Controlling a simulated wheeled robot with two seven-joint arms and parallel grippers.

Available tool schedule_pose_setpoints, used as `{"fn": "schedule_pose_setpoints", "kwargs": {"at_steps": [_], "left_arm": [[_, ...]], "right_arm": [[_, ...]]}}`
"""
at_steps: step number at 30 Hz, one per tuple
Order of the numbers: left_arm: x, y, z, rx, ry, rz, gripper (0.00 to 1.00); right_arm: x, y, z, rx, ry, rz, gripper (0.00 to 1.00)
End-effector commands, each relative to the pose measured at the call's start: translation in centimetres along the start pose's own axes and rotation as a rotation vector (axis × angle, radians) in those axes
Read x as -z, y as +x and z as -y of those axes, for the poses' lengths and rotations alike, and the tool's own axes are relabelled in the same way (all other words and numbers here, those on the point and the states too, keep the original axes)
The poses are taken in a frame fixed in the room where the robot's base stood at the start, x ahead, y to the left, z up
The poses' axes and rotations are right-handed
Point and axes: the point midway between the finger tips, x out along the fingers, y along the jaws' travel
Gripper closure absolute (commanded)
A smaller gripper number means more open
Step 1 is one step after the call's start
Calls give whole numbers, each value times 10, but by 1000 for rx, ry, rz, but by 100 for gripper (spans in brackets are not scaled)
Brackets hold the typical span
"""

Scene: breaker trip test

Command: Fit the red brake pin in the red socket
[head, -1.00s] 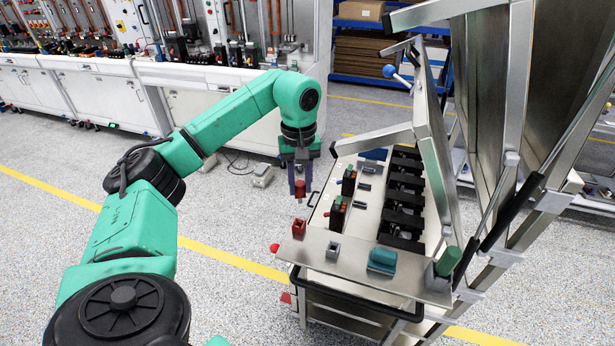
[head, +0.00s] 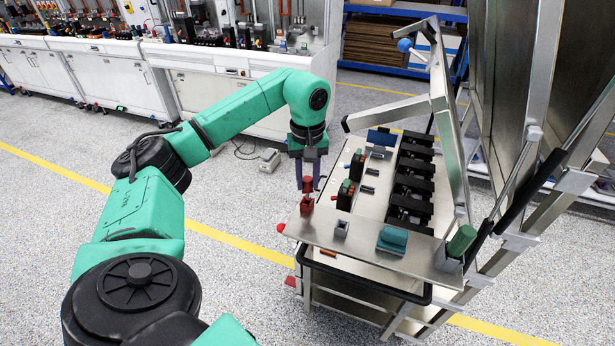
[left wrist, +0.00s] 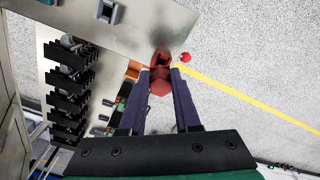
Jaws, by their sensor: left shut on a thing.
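My left gripper (head: 308,186) is shut on the red brake pin (head: 308,184) and holds it upright over the near left corner of the metal cart top. The red socket (head: 306,205) stands on that corner, right below the pin in the head view. In the left wrist view the pin (left wrist: 160,82) sits between the two dark fingers, and the red socket (left wrist: 162,60) shows just beyond it. The two overlap there, so I cannot tell whether they touch. My right gripper is in neither view.
Tilted metal panels stand to the right.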

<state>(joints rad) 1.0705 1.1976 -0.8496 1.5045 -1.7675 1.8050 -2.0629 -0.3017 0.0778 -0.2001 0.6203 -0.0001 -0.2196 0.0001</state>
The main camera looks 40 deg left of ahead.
Motion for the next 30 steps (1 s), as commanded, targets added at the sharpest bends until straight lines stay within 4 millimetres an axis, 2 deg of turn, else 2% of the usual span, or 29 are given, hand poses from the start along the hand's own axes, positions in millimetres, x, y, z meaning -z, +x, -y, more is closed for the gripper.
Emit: {"fn": "schedule_pose_setpoints", "kwargs": {"at_steps": [30], "left_arm": [[0, -1, 0, 0, 0, 0, 100]], "right_arm": [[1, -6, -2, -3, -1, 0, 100]]}}
